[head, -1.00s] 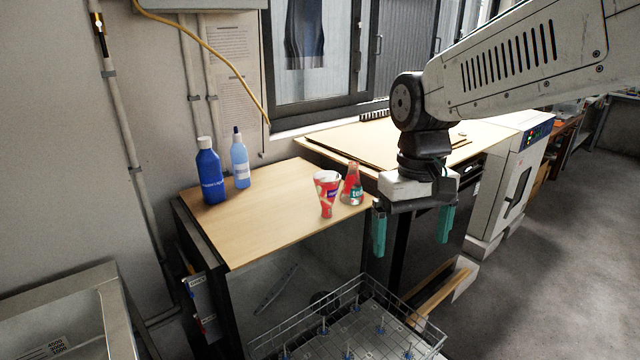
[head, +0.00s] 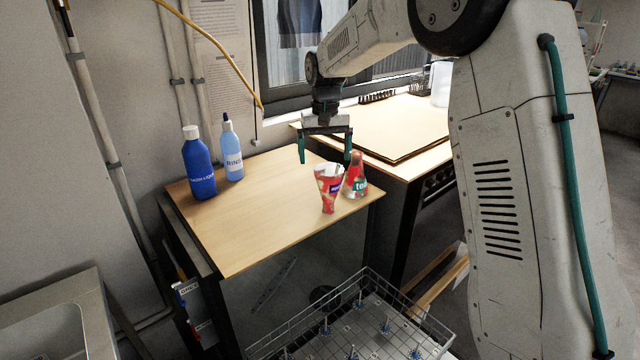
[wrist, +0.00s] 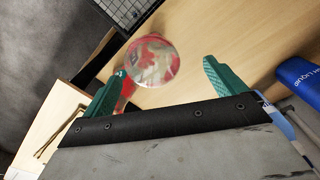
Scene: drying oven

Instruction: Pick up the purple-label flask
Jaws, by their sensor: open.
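The purple-label flask (head: 328,193) is red and white, wide at the mouth and narrower below, with a small purple label. It stands upright on the wooden bench top near its right front edge. In the wrist view I see its round open mouth (wrist: 152,60) from above, between the fingertips. A second flask, red with a teal label (head: 356,181), stands close beside it on the right. In the wrist view this one (wrist: 127,92) is partly hidden by the left finger. My gripper (head: 325,158), with teal fingers, is open and empty above the purple-label flask; it also shows in the wrist view (wrist: 165,66).
A blue bottle (head: 199,166) and a light-blue bottle (head: 231,150) stand at the bench's back left. A wire rack (head: 268,349) with pegs is below in front. A second bench (head: 400,130) adjoins at the right. The bench's middle is clear.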

